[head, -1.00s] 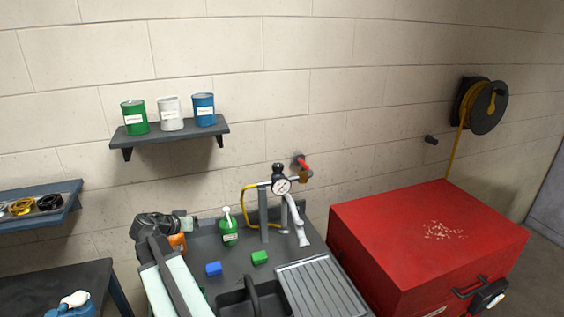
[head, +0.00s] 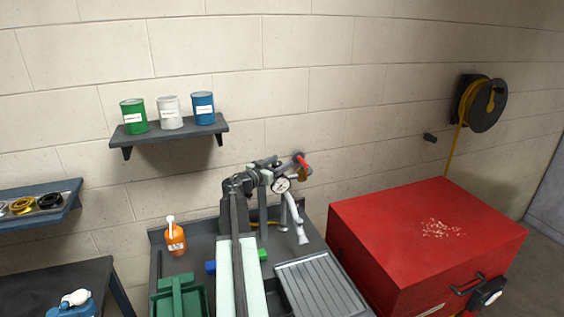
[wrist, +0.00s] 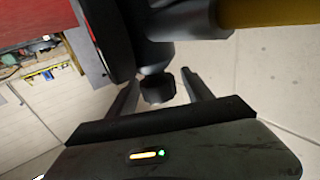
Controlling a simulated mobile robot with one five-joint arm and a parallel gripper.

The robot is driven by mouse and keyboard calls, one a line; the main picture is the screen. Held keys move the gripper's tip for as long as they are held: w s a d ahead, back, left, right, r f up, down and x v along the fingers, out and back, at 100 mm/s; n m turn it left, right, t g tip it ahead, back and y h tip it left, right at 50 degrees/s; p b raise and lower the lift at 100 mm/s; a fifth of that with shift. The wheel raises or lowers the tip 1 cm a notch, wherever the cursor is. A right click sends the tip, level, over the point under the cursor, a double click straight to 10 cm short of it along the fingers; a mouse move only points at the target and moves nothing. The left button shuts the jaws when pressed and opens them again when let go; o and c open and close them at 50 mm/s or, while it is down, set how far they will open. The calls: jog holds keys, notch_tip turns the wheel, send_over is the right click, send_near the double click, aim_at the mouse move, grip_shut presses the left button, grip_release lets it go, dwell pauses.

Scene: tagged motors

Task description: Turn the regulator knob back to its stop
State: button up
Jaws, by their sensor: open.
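The regulator's black knob (wrist: 158,88) shows in the wrist view between the two fingers of my gripper (wrist: 161,78). The fingers are apart, with a visible gap on each side of the knob. In the head view my gripper (head: 267,165) is at the top of the regulator and hides the knob there. The regulator's round white gauge (head: 281,185) shows just below and to the right of the gripper. Its dial is too small to read.
A red-handled valve (head: 301,161) is on the wall close right of my gripper. A silver spray nozzle (head: 301,233) hangs below the gauge. A ribbed drainboard (head: 318,290), an orange bottle (head: 175,238) and a green container (head: 180,298) are on the bench. A red cabinet (head: 400,225) stands right.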

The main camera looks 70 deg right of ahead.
jog(key=shift+x, duration=0.8)
grip_shut()
jog(key=shift+w+n+t+h, duration=0.25)
jog(key=shift+n+t, duration=0.55)
jog(key=shift+t, duration=0.4)
grip_release()
jog(key=shift+a, duration=0.1)
